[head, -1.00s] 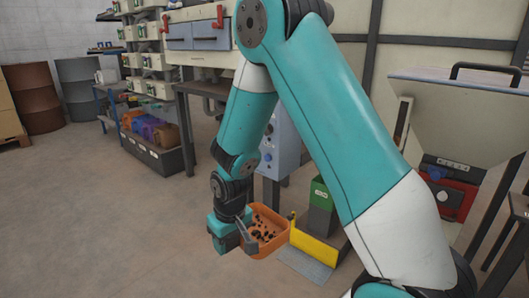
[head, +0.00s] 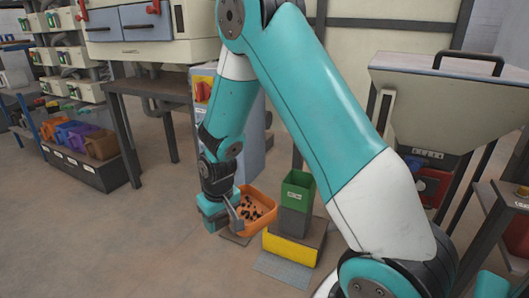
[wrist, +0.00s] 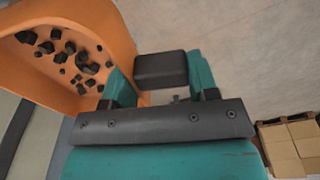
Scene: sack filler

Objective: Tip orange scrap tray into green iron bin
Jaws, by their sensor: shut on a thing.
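The orange scrap tray (head: 270,222) holds several dark scrap pieces and is near level. My gripper (head: 228,211) is shut on its left side. In the wrist view the orange tray (wrist: 122,32) fills the upper left, with dark bits inside, and my gripper (wrist: 160,88) has its fingers at the tray's edge, around a dark block that looks like its handle. The green bin (head: 298,188) stands upright with its top open, to the right of the tray and apart from it in the picture. Its inside is mostly hidden.
A low platform with a yellow front (head: 290,250) and a grey plate (head: 283,270) lie below the bin. A grey cabinet (head: 250,125) stands behind the tray. A hopper (head: 440,100) is at right. Coloured bins (head: 75,135) sit at left. Floor in front is open.

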